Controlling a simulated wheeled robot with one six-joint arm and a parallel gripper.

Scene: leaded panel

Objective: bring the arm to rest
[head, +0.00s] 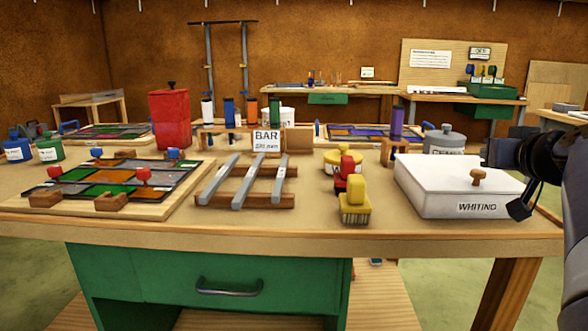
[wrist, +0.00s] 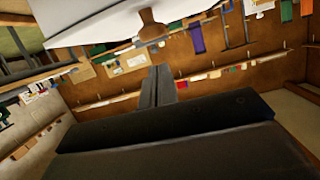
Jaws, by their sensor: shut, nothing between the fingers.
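My gripper (head: 520,207) is at the right edge of the bench in the head view, close to the right side of the white box labelled WHITING (head: 440,197). Its fingers are together and hold nothing. In the wrist view the shut fingers (wrist: 157,82) show at the middle, and the picture is turned over. The box's wooden knob (wrist: 152,28) shows above the fingertips there, on the white lid. My arm comes in from the right edge of the head view, and its lower part is cut off by the frame.
The leaded panel (head: 122,182) lies on the left of the bench (head: 300,222). Metal bars (head: 256,181) rest on wooden strips at the middle. A yellow brush (head: 355,208) stands between the bars and the box. A red canister (head: 169,118) stands at the back left. A grey lidded pot (head: 443,139) is behind the box.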

